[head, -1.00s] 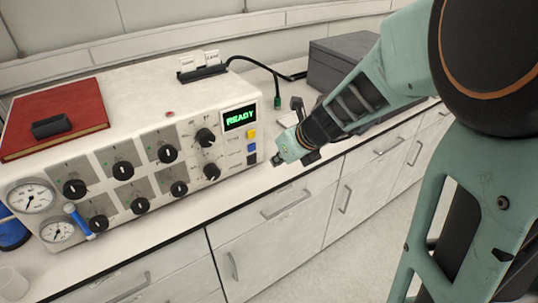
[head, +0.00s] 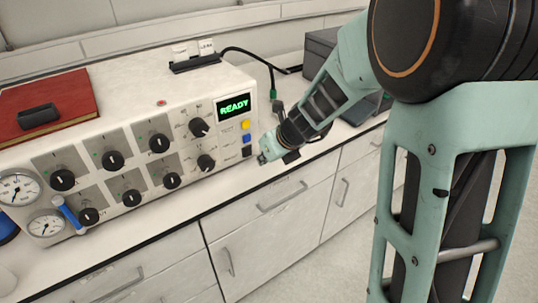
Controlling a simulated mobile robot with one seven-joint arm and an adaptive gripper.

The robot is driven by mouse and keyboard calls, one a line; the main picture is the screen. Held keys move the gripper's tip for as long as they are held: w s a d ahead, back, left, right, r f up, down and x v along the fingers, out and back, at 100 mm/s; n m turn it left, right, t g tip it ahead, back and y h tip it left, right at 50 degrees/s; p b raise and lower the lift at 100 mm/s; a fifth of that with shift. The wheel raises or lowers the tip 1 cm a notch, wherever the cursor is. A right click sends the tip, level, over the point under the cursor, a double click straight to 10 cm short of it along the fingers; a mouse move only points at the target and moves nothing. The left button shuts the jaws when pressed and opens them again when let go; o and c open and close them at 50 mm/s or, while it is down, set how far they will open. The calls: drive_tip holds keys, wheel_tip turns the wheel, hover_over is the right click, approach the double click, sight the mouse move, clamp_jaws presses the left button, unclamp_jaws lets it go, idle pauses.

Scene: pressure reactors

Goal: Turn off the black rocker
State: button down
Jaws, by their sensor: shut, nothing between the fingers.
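The white reactor control unit (head: 110,115) stands on the bench, with a green READY display (head: 234,107) at the right of its front panel. Below the display are a yellow button (head: 246,124), a blue button (head: 246,138) and, lowest, a small black rocker (head: 247,151). The rocker's on or off position is too small to tell. My gripper (head: 263,159) is shut and empty, just right of the rocker near the panel's right edge. I cannot tell whether it touches the panel.
Several black knobs (head: 113,160), two gauges (head: 18,188) and a blue-handled valve (head: 68,213) fill the front panel. A red book (head: 45,105) lies on top of the unit. A dark cable (head: 262,60) runs behind my gripper. A grey box (head: 318,50) stands behind my arm.

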sight(250, 154)
drive_tip(key=w+a+f, duration=0.2)
drive_tip(key=w, duration=0.1)
drive_tip(key=shift+f, duration=0.2)
drive_tip(key=shift+w+a+f, duration=0.15)
drive_tip(key=shift+w+a, duration=0.35)
drive_tip(key=shift+w, duration=0.25)
drive_tip(key=b, duration=0.3)
drive_tip(key=shift+w+f+b, duration=0.15)
drive_tip(key=shift+f+b, duration=0.2)
drive_tip(key=shift+f, duration=0.05)
drive_tip(key=shift+a+r+p, duration=0.1)
drive_tip(key=shift+r+p, duration=0.25)
drive_tip(key=shift+p, duration=0.1)
drive_tip(key=shift+r, duration=0.1)
drive_tip(key=shift+r+p, duration=0.75)
drive_tip(key=shift+p, duration=0.15)
